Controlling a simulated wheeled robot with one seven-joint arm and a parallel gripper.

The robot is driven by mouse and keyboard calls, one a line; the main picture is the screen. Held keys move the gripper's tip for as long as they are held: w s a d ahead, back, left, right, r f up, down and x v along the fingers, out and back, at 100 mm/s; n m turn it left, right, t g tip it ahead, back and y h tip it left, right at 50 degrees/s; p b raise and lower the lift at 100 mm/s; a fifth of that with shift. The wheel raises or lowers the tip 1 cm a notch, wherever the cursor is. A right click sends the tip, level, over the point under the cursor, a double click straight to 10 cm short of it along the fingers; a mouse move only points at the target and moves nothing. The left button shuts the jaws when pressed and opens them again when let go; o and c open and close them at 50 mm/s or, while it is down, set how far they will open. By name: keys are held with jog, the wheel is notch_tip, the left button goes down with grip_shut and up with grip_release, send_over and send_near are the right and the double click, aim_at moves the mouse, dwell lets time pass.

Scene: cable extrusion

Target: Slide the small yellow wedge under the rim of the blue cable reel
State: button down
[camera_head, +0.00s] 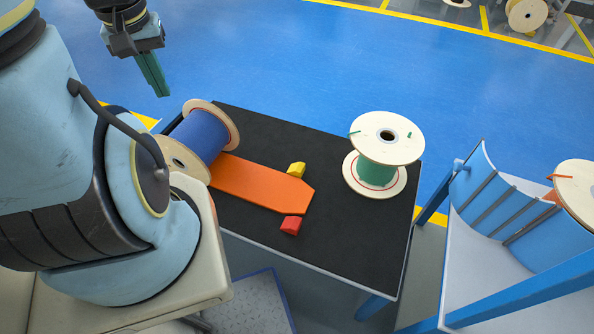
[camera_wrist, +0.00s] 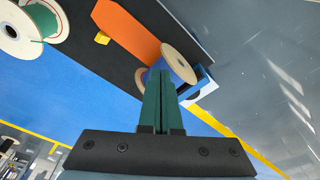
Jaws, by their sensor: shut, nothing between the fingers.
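The small yellow wedge (camera_head: 296,170) lies on the black tabletop, just beyond the far edge of an orange board. It also shows in the wrist view (camera_wrist: 102,38). The blue cable reel (camera_head: 204,135) lies on its side at the table's left end, its wooden rims upright. Its near rim is partly hidden behind my arm. In the wrist view my fingers cover part of the reel (camera_wrist: 179,62). My gripper (camera_head: 162,94) has long green fingers, shut and empty, pointing down. It is in the air, above and beyond the table's far left corner, apart from the wedge.
The orange board (camera_head: 262,183) lies flat from the blue reel toward the middle. A red wedge (camera_head: 291,225) sits at its near side. A green cable reel (camera_head: 376,170) stands upright at the right end. A blue-framed cart (camera_head: 480,230) is beside the table. The front right tabletop is bare.

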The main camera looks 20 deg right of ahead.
jog(key=n+t+h+b, duration=0.2)
jog(key=n+t+b, duration=0.2)
jog(key=b, duration=0.2)
send_over(296, 169)
jog(key=w, duration=0.5)
notch_tip(296, 169, down, 16)
jog(key=s+d+f+n+t+b, duration=0.1)
jog(key=d+f+n, duration=0.1)
jog(key=d+f, duration=0.5)
jog(key=s+d+f+n+y+b, duration=0.1)
jog(key=s+f+n+y+b, duration=0.15)
jog(key=s+f, duration=0.6)
jog(key=s+d+f+n+y+b, duration=0.15)
jog(key=s+f+y, duration=0.35)
jog(key=f, duration=0.6)
jog(key=shift+h, duration=0.55)
jog(key=shift+s+f+b+x, duration=0.15)
jog(key=shift+b+x, duration=1.1)
jog(key=shift+x, duration=1.8)
jog(key=shift+s+f+b+x, duration=0.15)
jog(key=shift+b+x, duration=1.1)
jog(key=shift+x, duration=1.75)
jog(key=shift+r, duration=0.1)
